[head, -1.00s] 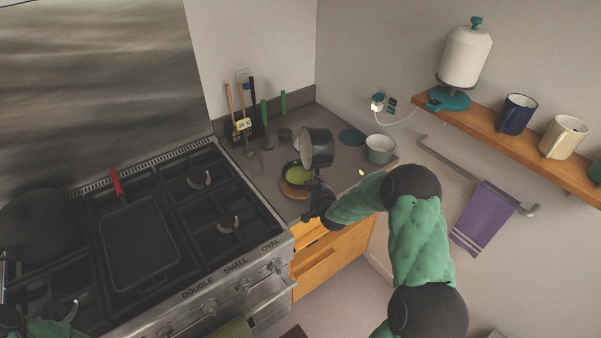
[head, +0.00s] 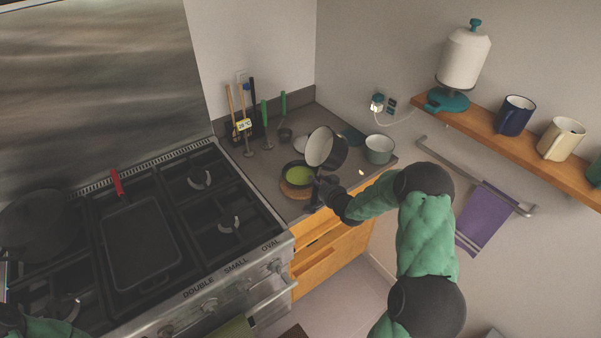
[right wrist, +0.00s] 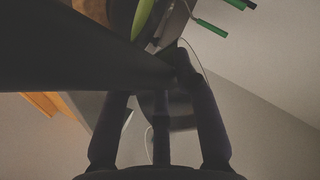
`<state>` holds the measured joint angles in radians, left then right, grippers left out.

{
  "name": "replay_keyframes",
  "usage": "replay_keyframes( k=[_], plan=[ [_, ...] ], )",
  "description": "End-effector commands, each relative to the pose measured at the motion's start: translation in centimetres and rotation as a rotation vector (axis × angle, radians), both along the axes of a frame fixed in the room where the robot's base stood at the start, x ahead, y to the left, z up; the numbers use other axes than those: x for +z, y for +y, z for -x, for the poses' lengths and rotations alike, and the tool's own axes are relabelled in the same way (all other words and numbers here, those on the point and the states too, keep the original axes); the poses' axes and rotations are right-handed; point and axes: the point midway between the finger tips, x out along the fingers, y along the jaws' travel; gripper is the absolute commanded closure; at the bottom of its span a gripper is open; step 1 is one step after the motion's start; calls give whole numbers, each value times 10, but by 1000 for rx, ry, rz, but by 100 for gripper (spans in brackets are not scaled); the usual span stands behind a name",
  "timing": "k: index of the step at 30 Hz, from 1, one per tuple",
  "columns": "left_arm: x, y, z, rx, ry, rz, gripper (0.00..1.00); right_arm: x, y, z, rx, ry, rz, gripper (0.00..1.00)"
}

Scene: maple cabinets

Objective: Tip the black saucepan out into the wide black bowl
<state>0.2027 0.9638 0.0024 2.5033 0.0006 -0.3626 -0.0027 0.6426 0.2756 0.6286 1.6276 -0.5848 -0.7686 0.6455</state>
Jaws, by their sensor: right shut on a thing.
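The black saucepan (head: 341,154) is held in the air over the back counter, tilted, with its pale inside facing left and toward the head camera. I see no food in the visible part of its inside. My right gripper (head: 320,189) is shut on the saucepan's handle below the pan; its fingers also show in the right wrist view (right wrist: 160,115). The wide black bowl (head: 287,182) stands just left of the saucepan and holds green contents (head: 299,175). My left gripper is out of view; only part of my left arm shows at the bottom left corner.
The bowl rests on a round wooden board (head: 291,193). A grey-green pot (head: 379,153) stands to the right, and upright utensils (head: 246,120) stand behind. The stove (head: 180,230) with a red-handled pan (head: 140,244) is left. A mug shelf (head: 482,121) is on the right wall.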

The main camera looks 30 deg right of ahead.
Motion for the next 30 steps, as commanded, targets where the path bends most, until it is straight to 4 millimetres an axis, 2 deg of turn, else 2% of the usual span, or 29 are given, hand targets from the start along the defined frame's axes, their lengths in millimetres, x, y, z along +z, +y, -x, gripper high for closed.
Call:
replay_keyframes(
  k=[8, 15, 23, 30],
  plan=[
    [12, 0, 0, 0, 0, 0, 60, 18, -3, 0, 3, -52, -152, 100],
    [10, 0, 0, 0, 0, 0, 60, 13, -9, 1, 6, -94, -296, 100],
    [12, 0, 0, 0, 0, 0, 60, 10, -25, 6, 8, -140, -451, 100],
    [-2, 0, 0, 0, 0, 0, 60, -11, -41, 11, 10, -185, -607, 100]
  ],
)
